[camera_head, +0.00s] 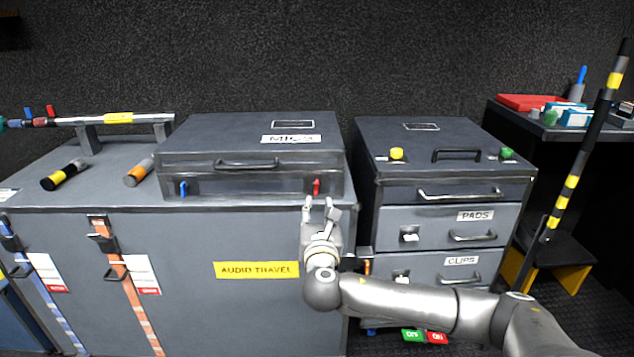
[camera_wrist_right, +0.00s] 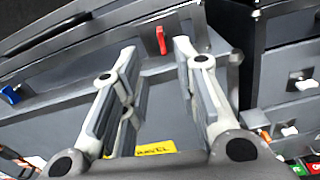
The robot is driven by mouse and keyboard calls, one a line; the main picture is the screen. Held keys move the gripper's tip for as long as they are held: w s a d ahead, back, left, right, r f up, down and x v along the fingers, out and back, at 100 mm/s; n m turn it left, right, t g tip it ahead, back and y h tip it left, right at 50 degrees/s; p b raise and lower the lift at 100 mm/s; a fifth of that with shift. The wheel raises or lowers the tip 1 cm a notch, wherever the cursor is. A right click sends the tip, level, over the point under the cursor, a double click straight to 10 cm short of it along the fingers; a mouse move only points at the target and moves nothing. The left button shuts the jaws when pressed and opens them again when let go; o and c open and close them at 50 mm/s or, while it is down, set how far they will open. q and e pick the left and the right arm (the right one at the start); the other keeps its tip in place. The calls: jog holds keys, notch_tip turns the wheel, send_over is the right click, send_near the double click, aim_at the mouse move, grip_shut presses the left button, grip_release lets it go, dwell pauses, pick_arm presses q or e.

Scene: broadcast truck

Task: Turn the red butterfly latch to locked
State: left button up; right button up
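The red butterfly latch (camera_head: 316,187) is on the front right of the grey MICS case (camera_head: 250,142), and its handle looks upright. In the right wrist view the red latch (camera_wrist_right: 161,40) shows just beyond the gap between my fingertips. My right gripper (camera_head: 320,205) is open and empty, just below and in front of the latch, with no contact that I can see. Its open fingers (camera_wrist_right: 157,50) also show in the wrist view. A blue latch (camera_head: 183,188) is on the case's front left, also upright. My left gripper is not in view.
The case stands on a large grey AUDIO TRAVEL chest (camera_head: 256,270). To the right is a drawer unit (camera_head: 445,165) with yellow and green knobs. A striped pole (camera_head: 575,180) leans at the far right. Two cylinders (camera_head: 62,175) lie on the chest at left.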

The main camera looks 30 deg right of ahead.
aim_at(317, 187)
jog(key=b+x, duration=0.1)
jog(key=x, duration=0.7)
jog(key=shift+w+d+f+b, duration=0.1)
jog(key=shift+w+d+b, duration=0.2)
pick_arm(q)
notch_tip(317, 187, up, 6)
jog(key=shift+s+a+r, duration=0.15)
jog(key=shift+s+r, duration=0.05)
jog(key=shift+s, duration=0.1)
pick_arm(e)
jog(key=shift+x, duration=0.95)
jog(key=shift+c, duration=0.4)
grip_shut()
